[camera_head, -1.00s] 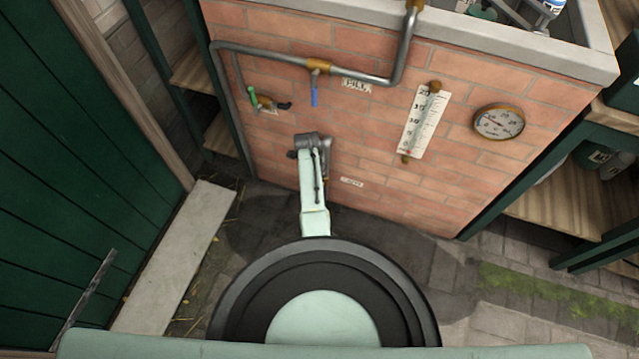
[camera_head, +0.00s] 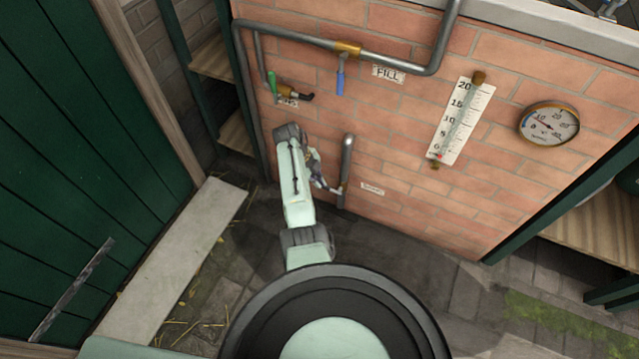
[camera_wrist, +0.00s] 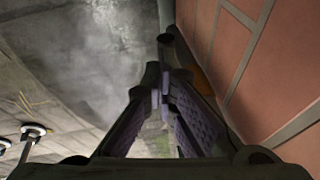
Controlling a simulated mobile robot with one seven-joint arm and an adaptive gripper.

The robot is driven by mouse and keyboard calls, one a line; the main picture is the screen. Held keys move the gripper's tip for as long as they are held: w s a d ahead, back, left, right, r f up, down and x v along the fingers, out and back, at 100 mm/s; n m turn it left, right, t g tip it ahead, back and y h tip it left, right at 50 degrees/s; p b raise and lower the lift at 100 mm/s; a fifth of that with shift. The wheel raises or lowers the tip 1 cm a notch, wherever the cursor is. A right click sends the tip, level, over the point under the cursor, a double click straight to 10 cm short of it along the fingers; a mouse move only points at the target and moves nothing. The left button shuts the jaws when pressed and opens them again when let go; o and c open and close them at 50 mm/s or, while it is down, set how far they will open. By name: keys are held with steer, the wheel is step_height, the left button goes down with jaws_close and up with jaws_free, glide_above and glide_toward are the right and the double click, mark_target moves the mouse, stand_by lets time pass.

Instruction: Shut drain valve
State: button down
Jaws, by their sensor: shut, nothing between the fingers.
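The drain pipe (camera_head: 347,160) is a short grey pipe bent at its top, low on the brick wall, left of a small white label (camera_head: 372,188). My gripper (camera_head: 335,188) is at the pipe's lower part, its fingertips close to it; I cannot tell if they touch. In the wrist view the fingertips (camera_wrist: 160,88) are together with nothing between them. Beyond them is a dark grey pipe (camera_wrist: 166,18), with a brownish-orange part (camera_wrist: 202,80) beside the right finger. The drain valve's handle is not clearly visible; its position cannot be told.
Above are a blue-handled valve (camera_head: 340,80) by the FILL label (camera_head: 388,74) and a green-handled valve (camera_head: 273,84). A thermometer (camera_head: 460,120) and round gauge (camera_head: 548,125) are on the wall to the right. A pale plank (camera_head: 180,255) lies left. Paving right of my arm is clear.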

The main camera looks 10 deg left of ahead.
steer(key=shift+a+f, duration=0.1)
steer(key=shift+f, duration=0.1)
steer(key=shift+r, duration=0.1)
stand_by(0.4)
steer(key=v, duration=1.2)
